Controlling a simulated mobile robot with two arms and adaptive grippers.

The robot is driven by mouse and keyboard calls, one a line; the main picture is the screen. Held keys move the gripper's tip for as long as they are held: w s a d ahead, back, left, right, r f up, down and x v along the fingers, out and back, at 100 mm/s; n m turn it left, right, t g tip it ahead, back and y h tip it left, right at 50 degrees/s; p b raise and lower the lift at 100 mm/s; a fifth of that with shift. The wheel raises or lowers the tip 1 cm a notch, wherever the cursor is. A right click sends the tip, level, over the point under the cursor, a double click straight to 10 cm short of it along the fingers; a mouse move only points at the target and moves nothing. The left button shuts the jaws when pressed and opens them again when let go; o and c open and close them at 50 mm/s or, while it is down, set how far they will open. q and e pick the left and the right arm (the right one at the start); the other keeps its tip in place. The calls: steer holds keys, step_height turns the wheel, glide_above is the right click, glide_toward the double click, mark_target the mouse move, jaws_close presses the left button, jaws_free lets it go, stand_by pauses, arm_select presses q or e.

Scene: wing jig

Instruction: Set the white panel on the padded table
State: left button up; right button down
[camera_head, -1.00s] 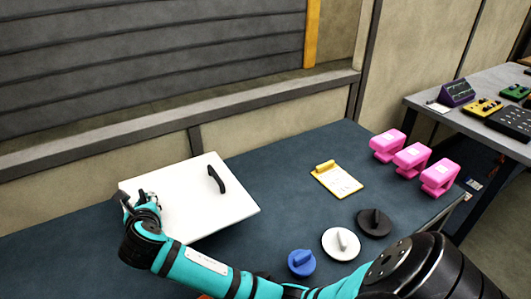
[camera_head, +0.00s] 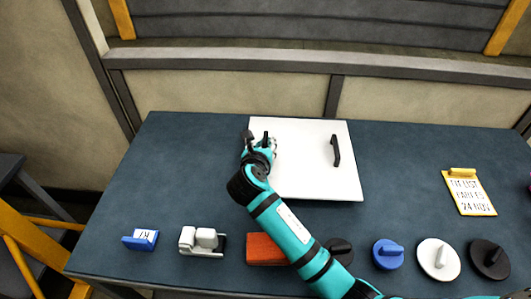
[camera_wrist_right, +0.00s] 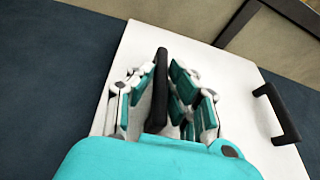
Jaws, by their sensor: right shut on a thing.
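The white panel (camera_head: 310,175) is a flat square board with two black handles, lying flat over the dark blue table (camera_head: 170,185) near its back edge. I cannot tell whether it touches the table or hangs just above it. My right gripper (camera_head: 258,139) is at the panel's left side, shut on the left handle. In the right wrist view the handle (camera_wrist_right: 160,85) stands between the fingers, with the panel (camera_wrist_right: 225,75) below. The right handle (camera_head: 336,151) is free. My left gripper is not in view.
Along the front edge lie a blue block (camera_head: 140,239), a white device (camera_head: 202,241), an orange-red block (camera_head: 265,249) and several round handled discs, one blue (camera_head: 388,255). A yellow clipboard (camera_head: 468,192) lies at right. A wall beam (camera_head: 300,62) runs behind. The table left of the panel is clear.

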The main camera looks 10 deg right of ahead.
step_height(320, 180, down, 3)
steer(key=shift+f, duration=0.15)
steer(key=c, duration=1.3)
jaws_free()
steer(key=shift+f, duration=0.1)
steer(key=v, duration=1.2)
steer(key=shift+a, duration=0.1)
